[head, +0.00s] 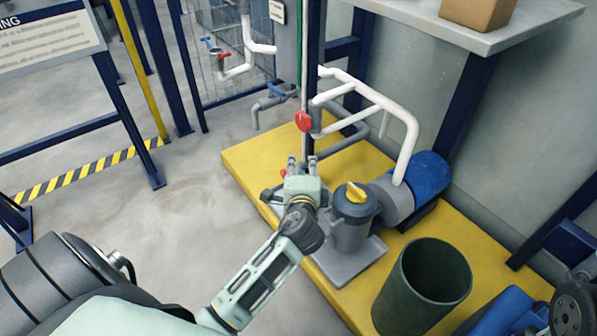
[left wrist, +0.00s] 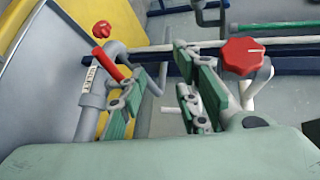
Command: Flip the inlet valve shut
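My left gripper (head: 302,163) is above the yellow skid by the pipes, its fingers apart. In the left wrist view, the gripper (left wrist: 168,72) has a clear gap between its fingers and nothing in it. A red lever (left wrist: 107,62) sits on the grey pipe with a label (left wrist: 90,79) that seems to read INLET. The lever is left of the left finger; whether they touch I cannot tell. A small red part (head: 284,174), perhaps this lever, shows beside the gripper in the head view. My right gripper is out of view.
A red knob (head: 303,121) stands above the gripper; a red knob is at right in the left wrist view (left wrist: 243,56). The pump (head: 353,222), white pipes (head: 409,142), green bin (head: 423,285) and blue post (head: 314,70) crowd this area. The floor at left (head: 150,230) is clear.

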